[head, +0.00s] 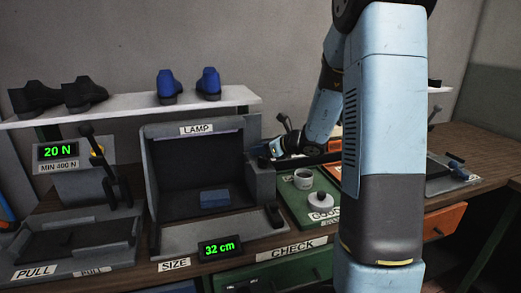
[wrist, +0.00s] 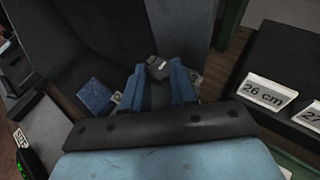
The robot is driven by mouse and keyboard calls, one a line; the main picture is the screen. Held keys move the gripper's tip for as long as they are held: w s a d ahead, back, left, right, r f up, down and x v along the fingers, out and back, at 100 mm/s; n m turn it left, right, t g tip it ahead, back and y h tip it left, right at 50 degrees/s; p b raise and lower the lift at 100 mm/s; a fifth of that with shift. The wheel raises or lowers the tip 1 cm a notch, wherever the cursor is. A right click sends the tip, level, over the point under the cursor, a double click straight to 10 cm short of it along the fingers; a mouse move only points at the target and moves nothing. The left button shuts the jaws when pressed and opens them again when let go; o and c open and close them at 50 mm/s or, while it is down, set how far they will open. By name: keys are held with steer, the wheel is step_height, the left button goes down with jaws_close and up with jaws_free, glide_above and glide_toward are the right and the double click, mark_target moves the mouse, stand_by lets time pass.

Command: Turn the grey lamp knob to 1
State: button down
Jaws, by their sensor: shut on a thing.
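The lamp box (head: 200,170), a dark open-fronted booth with a LAMP label (head: 197,129), stands in the middle of the head view. My gripper (wrist: 158,82) is at its right side wall; it also shows in the head view (head: 272,150). Its two blue fingers are shut on the grey lamp knob (wrist: 158,67), whose top with a small pale mark shows between the fingertips. Small white labels lie on either side of the fingers, one on the left (wrist: 115,99) and one on the right (wrist: 196,77). I cannot read them, nor tell the knob's setting.
A blue block (head: 214,197) lies inside the box, above a 32 cm display (head: 220,248). A press with a 20 N display (head: 57,151) stands left. A green board (head: 297,205) with a cup (head: 303,179) is right. Shoes stand on the white shelf (head: 130,104). My arm hides part of the bench.

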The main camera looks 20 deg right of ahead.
steer(key=shift+d+n+g, duration=0.1)
steer(key=shift+n+g, duration=0.2)
steer(key=n+g+y, duration=0.2)
steer(key=n, duration=0.1)
steer(key=shift+w+d+g+y, duration=0.2)
steer(key=shift+w+g+y, duration=0.1)
steer(key=shift+g, duration=0.1)
steer(key=n+g+y, duration=0.1)
steer(key=n+g, duration=0.1)
steer(key=w+n+g+y, duration=0.1)
steer(key=n+g, duration=0.2)
steer(key=shift+d+g, duration=0.15)
steer(key=shift+g, duration=0.15)
steer(key=shift+r, duration=0.1)
steer(key=c, duration=0.9)
jaws_free()
steer(key=shift+s, duration=0.1)
steer(key=v, duration=1.3)
steer(key=shift+d, duration=0.4)
